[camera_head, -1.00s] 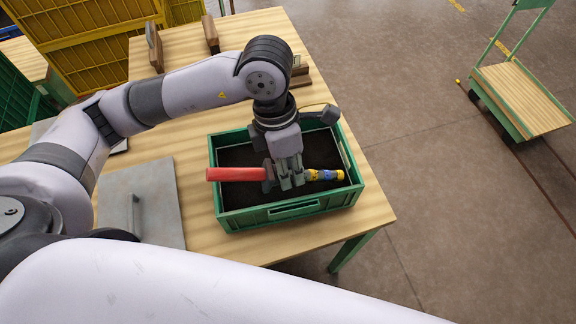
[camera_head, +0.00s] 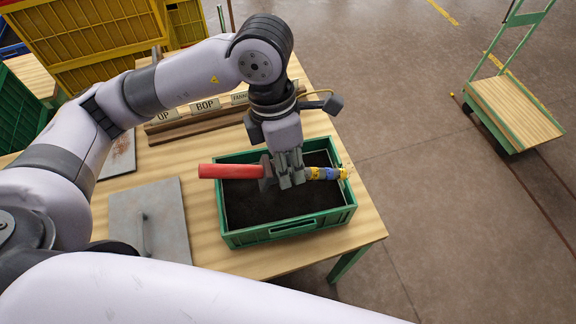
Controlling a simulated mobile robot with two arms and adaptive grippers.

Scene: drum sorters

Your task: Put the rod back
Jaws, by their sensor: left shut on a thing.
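The rod has a red left part (camera_head: 228,171) and a banded blue and yellow right end (camera_head: 327,173). My left gripper (camera_head: 285,182) is shut on the rod at its middle and hides that part. The rod lies level, held over the back half of a green crate (camera_head: 284,231) with a dark bottom. Its red end reaches past the crate's left wall. Behind the crate is a wooden rack (camera_head: 178,124) with labels, one reading "BOP"; my left arm hides part of it. My right gripper does not show.
A grey plate with a handle (camera_head: 165,207) lies left of the crate on the wooden table (camera_head: 369,222). Another, stained plate (camera_head: 119,158) lies behind it. Yellow crates (camera_head: 85,45) stand at the back left. A cart (camera_head: 512,108) stands on the floor at right.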

